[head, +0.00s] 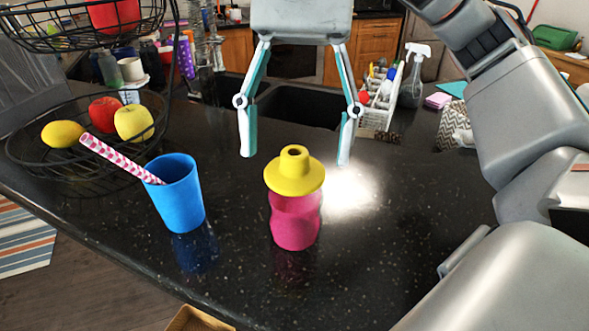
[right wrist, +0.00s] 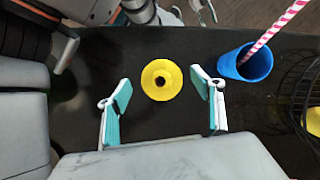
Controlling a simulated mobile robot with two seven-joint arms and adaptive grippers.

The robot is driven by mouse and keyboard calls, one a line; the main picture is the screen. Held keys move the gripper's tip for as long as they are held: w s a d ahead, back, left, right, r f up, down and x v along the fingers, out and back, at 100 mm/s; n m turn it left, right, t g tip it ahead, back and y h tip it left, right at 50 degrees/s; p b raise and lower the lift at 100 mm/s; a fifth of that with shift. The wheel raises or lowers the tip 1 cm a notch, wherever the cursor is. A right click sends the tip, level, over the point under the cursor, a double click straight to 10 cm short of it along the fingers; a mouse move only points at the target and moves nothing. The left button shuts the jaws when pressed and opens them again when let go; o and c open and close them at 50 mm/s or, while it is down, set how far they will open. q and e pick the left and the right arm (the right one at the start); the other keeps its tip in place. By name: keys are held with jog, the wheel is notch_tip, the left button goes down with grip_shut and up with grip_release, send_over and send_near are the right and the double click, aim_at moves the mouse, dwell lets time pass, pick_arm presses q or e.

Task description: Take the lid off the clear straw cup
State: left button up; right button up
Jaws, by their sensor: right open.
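A pink see-through cup (head: 295,224) stands upright on the dark counter. Its yellow lid (head: 294,170) has a short spout with a hole and sits on top of the cup. In the right wrist view the lid (right wrist: 161,79) shows from above, just beyond the fingertips and between their lines. My right gripper (head: 296,155) is open and empty. Its fingers point down on either side of the lid, behind it in the head view, and do not touch it. My left gripper does not show clearly in the head view.
A blue cup (head: 176,200) with a pink patterned straw (head: 115,157) stands left of the lidded cup. A wire fruit basket (head: 30,150) is further left. A caddy (head: 383,100), spray bottle (head: 413,75) and sink (head: 298,106) lie behind. Counter right of the cup is clear.

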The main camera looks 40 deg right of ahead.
jog(key=shift+x, duration=0.9)
jog(key=c, duration=1)
